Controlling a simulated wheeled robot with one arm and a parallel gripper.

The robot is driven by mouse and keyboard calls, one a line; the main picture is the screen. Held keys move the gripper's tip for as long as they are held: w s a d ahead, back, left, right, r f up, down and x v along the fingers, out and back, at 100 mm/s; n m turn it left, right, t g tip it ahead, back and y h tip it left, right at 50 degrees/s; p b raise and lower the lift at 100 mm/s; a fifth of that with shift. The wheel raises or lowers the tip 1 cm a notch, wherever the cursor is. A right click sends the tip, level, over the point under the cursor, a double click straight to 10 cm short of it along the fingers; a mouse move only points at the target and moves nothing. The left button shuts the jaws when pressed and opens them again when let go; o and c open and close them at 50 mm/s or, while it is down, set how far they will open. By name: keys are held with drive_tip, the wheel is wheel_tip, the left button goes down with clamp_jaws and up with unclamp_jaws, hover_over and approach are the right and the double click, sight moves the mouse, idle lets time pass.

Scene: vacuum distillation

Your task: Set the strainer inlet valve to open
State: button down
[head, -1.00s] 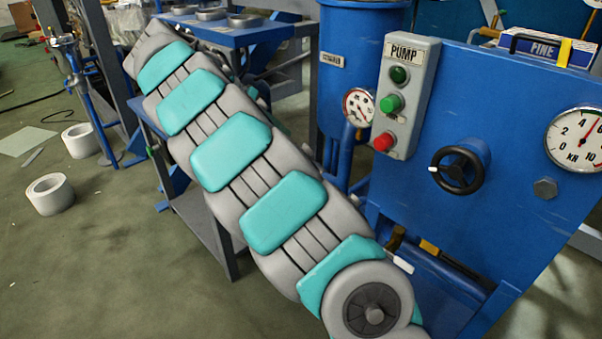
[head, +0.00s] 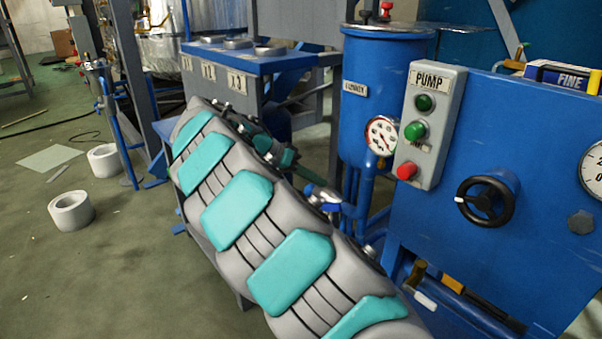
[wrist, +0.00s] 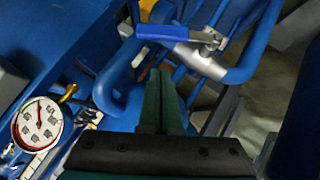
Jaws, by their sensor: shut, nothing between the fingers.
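A valve with a blue lever handle (wrist: 175,33) and a silver body (wrist: 202,60) sits on a blue pipe (wrist: 257,50) in the wrist view. The lever reaches left from its pivot; I cannot tell its exact angle to the pipe. The blue lever (head: 322,196) also shows in the head view, below the blue vessel. My gripper (wrist: 160,78) is shut and empty, its green fingertips just below the lever and apart from it as far as I can see. In the head view, my gripper is partly hidden behind my arm.
A blue vessel (head: 385,85) stands behind, with a pressure gauge (head: 381,135) beside a pump switch box (head: 430,125). A blue panel with a black handwheel (head: 484,201) is at right. Pipes crowd the valve. Open floor (head: 120,270) is at left.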

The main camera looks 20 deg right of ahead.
sight(328, 209)
drive_tip(key=shift+s+d+f, duration=0.15)
drive_tip(key=shift+s+f, duration=0.35)
drive_tip(key=shift+f, duration=0.4)
drive_tip(key=shift+s+d+f, duration=0.15)
drive_tip(key=shift+s+f, duration=0.3)
drive_tip(key=shift+f, duration=0.4)
drive_tip(key=shift+f+b, duration=0.15)
drive_tip(key=shift+b, duration=0.35)
drive_tip(key=b, duration=0.1)
drive_tip(key=s+f+b, duration=0.1)
drive_tip(key=b, duration=0.1)
drive_tip(key=shift+d+m+t+y, duration=0.2)
drive_tip(key=shift+m+t+y, duration=0.1)
drive_tip(key=shift+t, duration=0.1)
drive_tip(key=shift+s+d+f+b, duration=0.15)
drive_tip(key=shift+s+f+b, duration=0.2)
drive_tip(key=shift+f+b, duration=0.15)
drive_tip(key=shift+s+d+f+b, duration=0.15)
drive_tip(key=shift+s+f+b, duration=0.2)
drive_tip(key=shift+f+b, duration=0.15)
drive_tip(key=shift+s+r, duration=0.1)
drive_tip(key=shift+s, duration=0.1)
drive_tip(key=shift+r, duration=0.15)
